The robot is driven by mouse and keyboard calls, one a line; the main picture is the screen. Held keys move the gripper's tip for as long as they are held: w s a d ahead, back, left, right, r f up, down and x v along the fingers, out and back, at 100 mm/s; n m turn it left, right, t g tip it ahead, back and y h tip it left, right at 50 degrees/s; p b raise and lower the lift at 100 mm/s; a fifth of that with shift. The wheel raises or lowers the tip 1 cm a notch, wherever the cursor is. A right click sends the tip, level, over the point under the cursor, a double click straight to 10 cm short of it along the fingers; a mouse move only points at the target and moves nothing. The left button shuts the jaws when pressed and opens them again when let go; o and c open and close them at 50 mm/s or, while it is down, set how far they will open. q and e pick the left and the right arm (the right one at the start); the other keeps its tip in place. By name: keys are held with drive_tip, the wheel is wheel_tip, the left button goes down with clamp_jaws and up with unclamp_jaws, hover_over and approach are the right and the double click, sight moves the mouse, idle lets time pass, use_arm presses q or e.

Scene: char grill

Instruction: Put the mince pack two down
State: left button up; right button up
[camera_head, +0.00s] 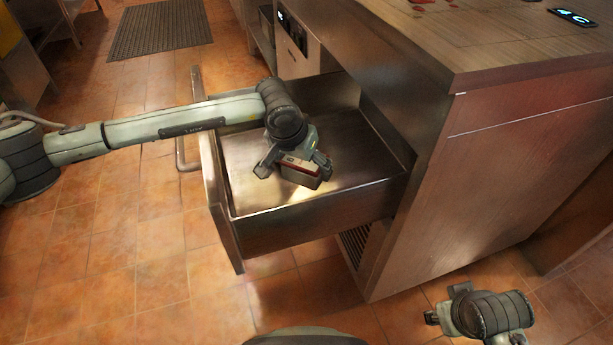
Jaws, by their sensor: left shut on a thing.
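My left gripper (293,167) reaches over the drawer from the left and is shut on the pack, with a finger on each side. I cannot tell whether the pack touches the drawer floor. My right gripper (433,318) is low at the bottom right, away from the drawer, and its fingers do not show clearly.
The drawer sticks out from a wooden-sided counter (490,190). Its handle bar (188,125) is on the left. The drawer floor around the pack looks bare. A dark device with a lit display (573,17) lies on the counter top. A dark floor mat (160,27) lies at the back.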

sight(304, 191)
use_arm(q)
drive_tip(key=shift+w+f, duration=0.1)
drive_tip(key=shift+f, duration=2.4)
use_arm(e)
drive_tip(key=shift+w+f, duration=0.1)
drive_tip(key=shift+f, duration=0.15)
use_arm(q)
drive_tip(key=shift+f, duration=0.1)
drive_tip(key=o, duration=1.4)
use_arm(e)
drive_tip(key=shift+r, duration=0.45)
